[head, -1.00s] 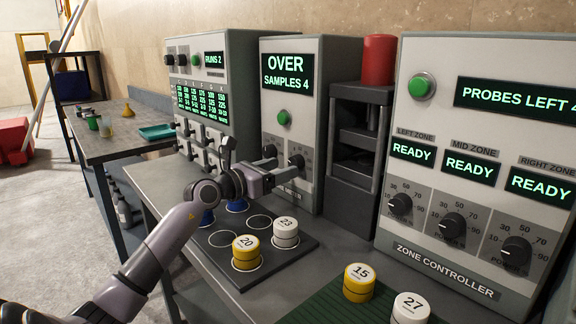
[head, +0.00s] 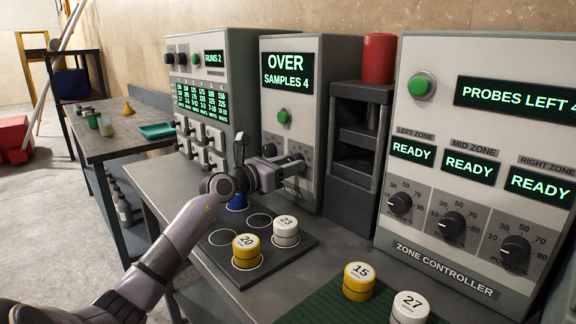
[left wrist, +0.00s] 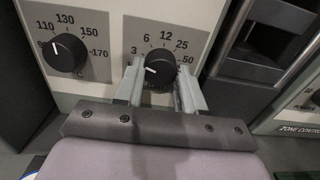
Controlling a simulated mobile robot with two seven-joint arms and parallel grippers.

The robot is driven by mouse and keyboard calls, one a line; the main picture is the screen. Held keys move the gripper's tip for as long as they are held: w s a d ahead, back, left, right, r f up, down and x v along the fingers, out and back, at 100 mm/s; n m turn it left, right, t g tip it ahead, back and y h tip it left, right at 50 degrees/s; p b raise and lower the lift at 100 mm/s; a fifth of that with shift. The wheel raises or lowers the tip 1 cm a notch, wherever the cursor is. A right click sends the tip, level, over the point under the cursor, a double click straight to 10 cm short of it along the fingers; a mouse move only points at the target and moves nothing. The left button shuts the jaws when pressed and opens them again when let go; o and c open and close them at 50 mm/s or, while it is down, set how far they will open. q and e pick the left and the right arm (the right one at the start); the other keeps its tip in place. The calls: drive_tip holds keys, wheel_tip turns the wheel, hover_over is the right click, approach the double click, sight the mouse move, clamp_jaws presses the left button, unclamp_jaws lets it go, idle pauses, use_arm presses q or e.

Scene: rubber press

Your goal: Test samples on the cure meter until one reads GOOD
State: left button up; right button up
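The cure meter (head: 297,112) shows OVER and SAMPLES 4 on its screen, above a green button (head: 284,117). My left gripper (head: 287,165) is at its front. In the left wrist view, the open fingers stand on either side of the right knob (left wrist: 158,72), whose mark points left, near 3; contact is not clear. The left knob (left wrist: 64,55) is apart from the fingers. Yellow sample 20 (head: 246,251) and white sample 23 (head: 286,231) stand on a ringed dark tray (head: 290,256), with a blue sample (head: 237,202) partly behind my wrist. My right gripper is not in view.
Yellow sample 15 (head: 359,282) and white sample 27 (head: 410,309) stand on a green mat (head: 320,307). A red cylinder (head: 378,58) tops a dark rack (head: 357,133) beside the meter. The zone controller (head: 445,261) stands at right; a console (head: 209,72) reads RUNS 2.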

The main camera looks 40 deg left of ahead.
use_arm(q)
drive_tip(key=shift+n+p, duration=3.7)
drive_tip(key=shift+p, duration=1.05)
drive_tip(key=o, duration=1)
drive_tip(key=shift+o, duration=0.2)
drive_tip(key=shift+s, duration=0.1)
drive_tip(key=s, duration=0.7)
drive_tip(key=shift+a, duration=0.25)
